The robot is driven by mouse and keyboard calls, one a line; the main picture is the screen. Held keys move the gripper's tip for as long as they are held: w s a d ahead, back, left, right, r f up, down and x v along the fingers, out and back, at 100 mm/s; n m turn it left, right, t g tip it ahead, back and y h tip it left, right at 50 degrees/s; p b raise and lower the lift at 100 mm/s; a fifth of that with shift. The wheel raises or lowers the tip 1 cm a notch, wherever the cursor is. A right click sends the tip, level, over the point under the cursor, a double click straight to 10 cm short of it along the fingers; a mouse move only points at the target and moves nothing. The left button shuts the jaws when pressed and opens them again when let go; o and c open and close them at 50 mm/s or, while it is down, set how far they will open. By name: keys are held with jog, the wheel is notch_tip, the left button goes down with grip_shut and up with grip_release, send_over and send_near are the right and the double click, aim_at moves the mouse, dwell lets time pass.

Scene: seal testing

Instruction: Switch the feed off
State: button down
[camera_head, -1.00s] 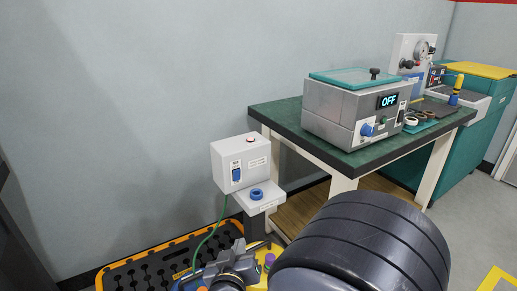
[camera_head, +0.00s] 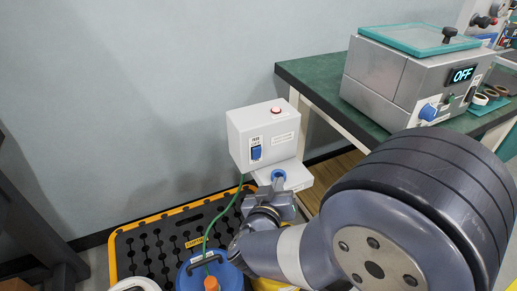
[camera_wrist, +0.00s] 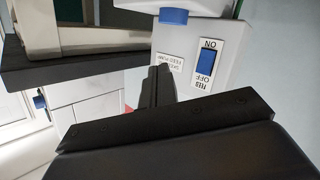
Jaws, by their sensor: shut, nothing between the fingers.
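The feed box is a white box (camera_head: 262,135) on a post, with a blue rocker switch (camera_head: 256,153) on its front and a small red lamp (camera_head: 276,110) on top. In the wrist view the blue rocker (camera_wrist: 206,62) sits between ON and OFF lettering, seen roughly upside down; which side is pressed I cannot tell. My gripper (camera_wrist: 158,82) is shut and empty, its dark fingers left of the rocker in the wrist view and apart from it. In the head view my gripper (camera_head: 268,212) is just below the box; its fingertips are hard to make out.
A blue ring (camera_head: 278,175) sits on the white shelf below the switch. A green cable (camera_head: 210,228) runs down to the black and yellow pallet (camera_head: 150,245), near a blue container (camera_head: 208,272). The green bench (camera_head: 303,74) carries a grey tester (camera_head: 395,85) showing OFF.

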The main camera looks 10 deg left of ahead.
aim_at(260, 158)
jog(key=w+a+r+p, duration=0.1)
jog(key=w+a, duration=0.4)
jog(key=w, duration=0.2)
dwell(0.3)
jog(key=shift+a, duration=0.1)
jog(key=shift+a+r+p, duration=0.1)
jog(key=shift+p, duration=0.25)
dwell(1.5)
jog(key=shift+w+a, duration=0.15)
jog(key=shift+w, duration=0.15)
jog(key=shift+w+a+p, duration=0.2)
jog(key=shift+w+p, duration=0.05)
jog(key=shift+p, duration=0.2)
dwell(0.5)
jog(key=shift+s+d, duration=0.1)
jog(key=shift+s, duration=0.05)
jog(key=shift+s+d, duration=0.35)
jog(key=shift+s, duration=0.1)
